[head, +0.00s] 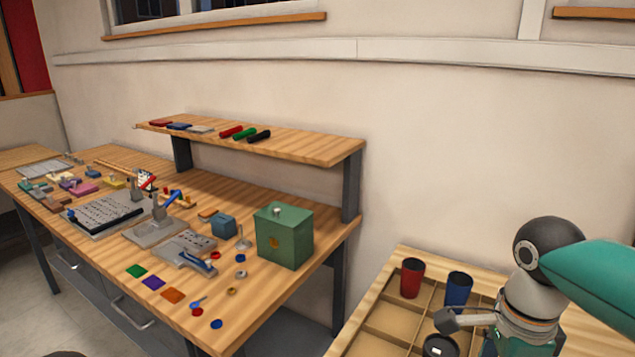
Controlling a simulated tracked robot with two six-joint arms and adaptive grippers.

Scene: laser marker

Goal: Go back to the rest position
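My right arm comes in from the right edge, over the wooden compartment tray (383,318). Its wrist end and part of my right gripper (464,320) show at the lower right, above the tray. Only one dark finger part is clear, so I cannot tell how far the gripper is open, and I see nothing held in it. My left gripper is not in view.
The tray holds a red cup (411,279), a blue cup (458,289) and a black round item (440,346). To the left, a wooden workbench (262,302) carries a green box (284,238), several fixtures and small parts. A raised shelf (300,146) holds coloured cylinders.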

